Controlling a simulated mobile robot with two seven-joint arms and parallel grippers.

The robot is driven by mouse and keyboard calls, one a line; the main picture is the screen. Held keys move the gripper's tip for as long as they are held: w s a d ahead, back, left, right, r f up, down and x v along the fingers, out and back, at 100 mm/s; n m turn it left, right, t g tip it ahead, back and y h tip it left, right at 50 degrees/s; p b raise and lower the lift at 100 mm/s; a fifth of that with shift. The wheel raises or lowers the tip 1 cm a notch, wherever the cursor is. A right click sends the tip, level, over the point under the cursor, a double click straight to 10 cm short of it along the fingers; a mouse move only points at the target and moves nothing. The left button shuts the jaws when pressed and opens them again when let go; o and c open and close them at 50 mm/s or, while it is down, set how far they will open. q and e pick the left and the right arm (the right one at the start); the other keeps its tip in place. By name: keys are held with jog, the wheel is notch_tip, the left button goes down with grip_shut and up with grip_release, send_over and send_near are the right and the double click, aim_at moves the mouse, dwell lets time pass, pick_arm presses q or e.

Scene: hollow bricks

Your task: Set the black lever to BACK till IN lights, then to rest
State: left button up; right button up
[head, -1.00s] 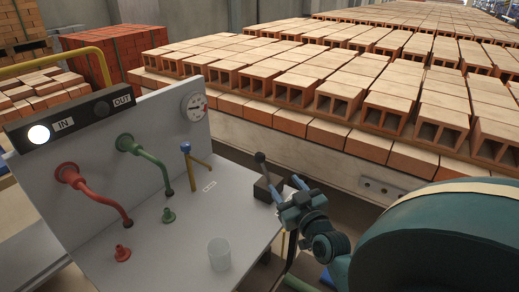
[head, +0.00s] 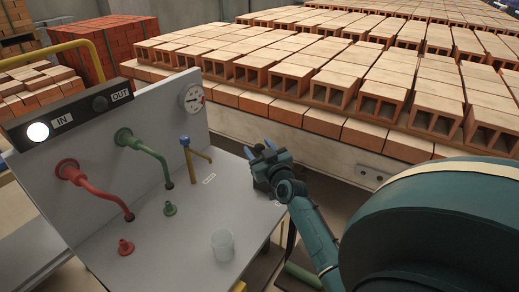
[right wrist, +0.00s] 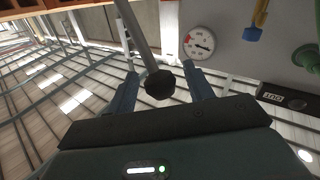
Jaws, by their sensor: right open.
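The black lever shows in the right wrist view as a grey rod with a black knob (right wrist: 160,84). The knob is between the two fingers of my open right gripper (right wrist: 163,92), with gaps at both sides. In the head view my right gripper (head: 258,154) is at the lever's place on the right edge of the panel's shelf and hides most of the lever. The lever's exact tilt cannot be told. The IN lamp (head: 38,132) is lit white. The OUT lamp (head: 100,103) is dark. My left gripper is not in view.
A red pipe (head: 95,185), a green pipe (head: 146,148), a blue-topped yellow valve (head: 187,155) and a clear cup (head: 222,244) stand left of the gripper. A dial gauge (head: 194,98) is on the panel. Rows of hollow bricks (head: 340,82) lie behind.

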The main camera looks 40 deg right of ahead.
grip_shut()
dwell(0.5)
